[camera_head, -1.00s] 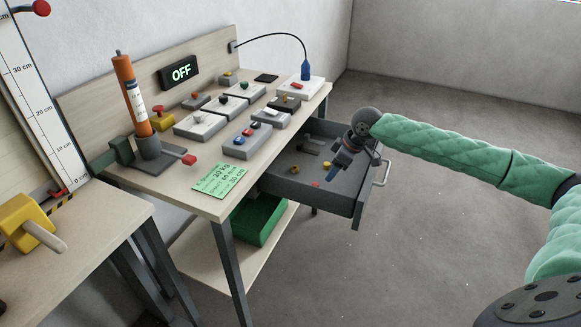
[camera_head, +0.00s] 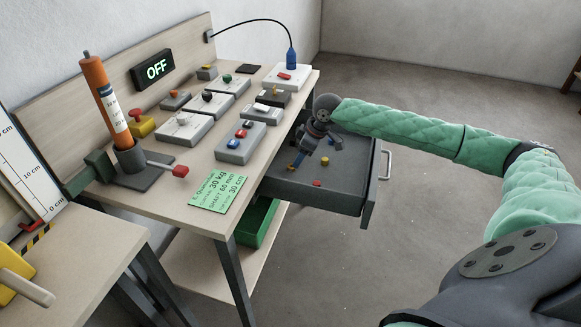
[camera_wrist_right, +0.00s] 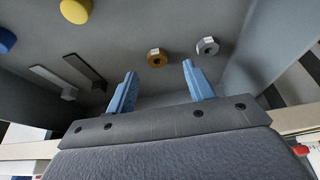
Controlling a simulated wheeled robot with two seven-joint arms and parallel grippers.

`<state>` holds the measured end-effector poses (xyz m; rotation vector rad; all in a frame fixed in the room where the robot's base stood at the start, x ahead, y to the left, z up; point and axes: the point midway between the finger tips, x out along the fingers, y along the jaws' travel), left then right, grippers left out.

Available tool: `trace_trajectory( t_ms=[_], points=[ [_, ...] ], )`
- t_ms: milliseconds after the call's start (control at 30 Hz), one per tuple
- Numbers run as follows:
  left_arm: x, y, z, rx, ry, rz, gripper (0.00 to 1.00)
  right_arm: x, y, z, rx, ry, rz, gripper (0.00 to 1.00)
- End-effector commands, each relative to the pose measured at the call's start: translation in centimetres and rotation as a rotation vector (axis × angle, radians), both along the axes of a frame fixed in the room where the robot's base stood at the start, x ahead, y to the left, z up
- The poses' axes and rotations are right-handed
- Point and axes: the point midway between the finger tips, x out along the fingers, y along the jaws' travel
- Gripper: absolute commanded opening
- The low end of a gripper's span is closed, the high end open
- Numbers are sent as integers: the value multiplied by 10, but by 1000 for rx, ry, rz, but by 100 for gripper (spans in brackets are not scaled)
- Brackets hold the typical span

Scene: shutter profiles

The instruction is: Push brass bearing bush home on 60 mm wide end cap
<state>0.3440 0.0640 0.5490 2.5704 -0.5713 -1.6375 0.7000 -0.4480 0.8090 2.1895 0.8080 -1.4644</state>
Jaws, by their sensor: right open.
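My right gripper (camera_head: 297,163) is over the open drawer (camera_head: 364,190), pointing down into it. In the right wrist view its two blue fingers (camera_wrist_right: 157,90) stand apart with nothing between them. A brass-coloured nut-like piece (camera_wrist_right: 156,57), possibly the bush, lies on the drawer floor beyond the fingertips, between their lines. A similar silver piece (camera_wrist_right: 207,45) lies to its right. In the head view the arm hides part of the drawer. I cannot tell which part is the 60 mm end cap. My left gripper is out of view.
The drawer also holds a yellow disc (camera_wrist_right: 76,10), a blue disc (camera_wrist_right: 5,40) and dark bars (camera_wrist_right: 55,82). The bench (camera_head: 190,215) carries several grey blocks, an orange cylinder (camera_head: 105,95) in a stand, and a green card (camera_head: 219,194). The floor on the right is clear.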

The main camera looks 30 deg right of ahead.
Motion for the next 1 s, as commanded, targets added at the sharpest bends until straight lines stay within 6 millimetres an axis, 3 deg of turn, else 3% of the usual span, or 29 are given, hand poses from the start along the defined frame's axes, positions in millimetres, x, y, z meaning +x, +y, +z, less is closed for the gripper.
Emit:
trace_trajectory(
  t_ms=[400, 667, 900, 1000],
  points=[
    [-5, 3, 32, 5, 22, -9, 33, 20, 9, -40, 0, 0, 0, 53],
    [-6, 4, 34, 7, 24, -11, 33, 21, 10, -45, 0, -2, 1, 53],
    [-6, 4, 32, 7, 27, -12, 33, 21, 10, -45, -1, -1, 1, 8],
    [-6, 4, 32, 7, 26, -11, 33, 21, 10, -45, -1, -1, 1, 5]
  ],
)
